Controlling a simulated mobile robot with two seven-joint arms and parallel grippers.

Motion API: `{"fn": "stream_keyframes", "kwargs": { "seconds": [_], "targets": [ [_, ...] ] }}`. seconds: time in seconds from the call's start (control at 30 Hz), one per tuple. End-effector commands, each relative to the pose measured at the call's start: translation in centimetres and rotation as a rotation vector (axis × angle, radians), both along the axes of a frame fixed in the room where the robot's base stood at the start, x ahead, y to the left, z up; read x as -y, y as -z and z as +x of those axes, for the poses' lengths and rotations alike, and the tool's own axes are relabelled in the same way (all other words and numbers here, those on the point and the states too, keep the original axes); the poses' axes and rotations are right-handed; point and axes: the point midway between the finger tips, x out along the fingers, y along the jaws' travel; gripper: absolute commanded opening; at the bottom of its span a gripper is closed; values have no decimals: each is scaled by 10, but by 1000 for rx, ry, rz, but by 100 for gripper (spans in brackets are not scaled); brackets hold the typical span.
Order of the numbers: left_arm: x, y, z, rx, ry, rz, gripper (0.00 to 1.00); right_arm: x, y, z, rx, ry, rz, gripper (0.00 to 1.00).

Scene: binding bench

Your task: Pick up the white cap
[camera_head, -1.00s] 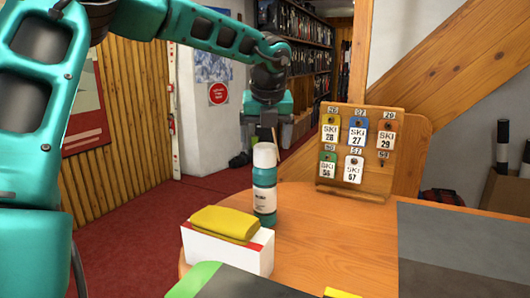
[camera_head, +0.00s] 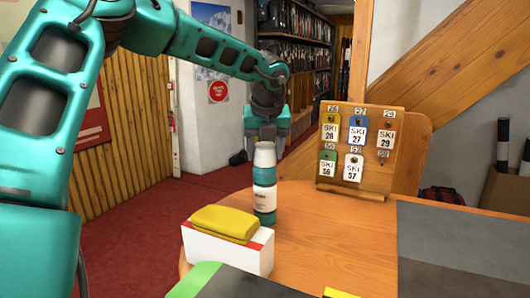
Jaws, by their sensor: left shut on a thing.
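The white cap (camera_head: 265,156) sits on top of a teal bottle (camera_head: 264,197), which stands upright on the wooden table. My left gripper (camera_head: 266,143) comes down from above at the cap's top and is shut on the white cap. The fingertips partly blend with the cap's upper edge, so the exact contact is hard to see. The cap still lines up with the bottle, with no clear gap between them. My right gripper is not in view.
A yellow folded cloth (camera_head: 225,222) lies on a white and red box (camera_head: 222,252) just left of the bottle. A wooden board with ski tags (camera_head: 333,186) stands at the back right. A grey mat (camera_head: 460,250) covers the right side. Bare table lies right of the bottle.

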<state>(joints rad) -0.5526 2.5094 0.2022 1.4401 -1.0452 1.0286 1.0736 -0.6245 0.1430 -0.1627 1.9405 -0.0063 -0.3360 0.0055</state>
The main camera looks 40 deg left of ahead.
Motion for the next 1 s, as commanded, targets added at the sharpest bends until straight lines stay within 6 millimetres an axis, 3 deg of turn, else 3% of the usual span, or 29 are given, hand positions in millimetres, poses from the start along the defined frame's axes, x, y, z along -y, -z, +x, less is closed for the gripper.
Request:
{"fn": "stream_keyframes", "kwargs": {
  "seconds": [0.37,0.57,0.77,1.0],
  "targets": [
    [0,-2,0,1,0,1,31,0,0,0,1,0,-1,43],
    [0,-19,1,4,-1,2,31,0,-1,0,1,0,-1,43],
    [0,-58,1,7,-1,2,31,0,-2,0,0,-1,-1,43],
    [0,-120,1,6,-1,-1,31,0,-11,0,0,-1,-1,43]
  ]
}}
